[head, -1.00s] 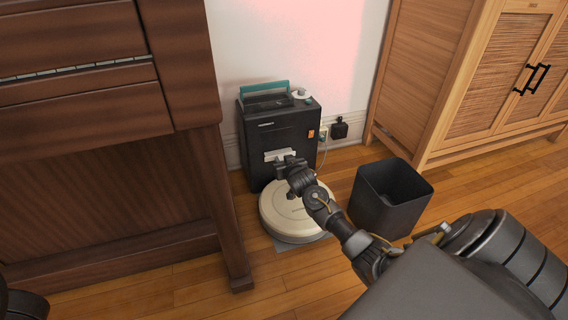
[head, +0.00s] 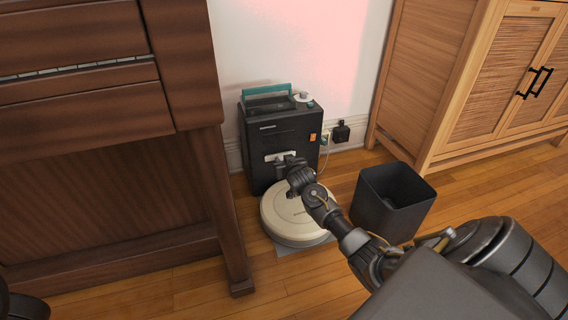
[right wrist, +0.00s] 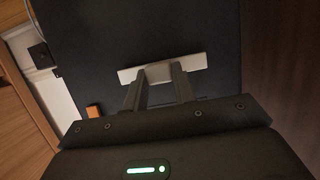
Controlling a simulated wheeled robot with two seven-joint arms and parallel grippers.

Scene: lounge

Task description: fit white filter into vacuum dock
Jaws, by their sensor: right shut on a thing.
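The vacuum dock (head: 261,143) is a black upright box with a teal handle on top, standing against the white wall. The white filter (head: 274,156) is a pale bar at the dock's front face; it also shows in the right wrist view (right wrist: 195,62), lying across the dark front. My right gripper (head: 287,164) is shut on the filter's middle, with both fingers (right wrist: 161,82) visible in the right wrist view. I cannot tell how deep the filter sits in the dock. The slot itself is hidden behind it. My left gripper is not in view.
A round cream robot vacuum (head: 287,222) lies below my right gripper, in front of the dock. A black bin (head: 385,215) stands to its right. A dark wooden cabinet (head: 110,200) is close on the left; a lighter cabinet (head: 425,85) stands at the right.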

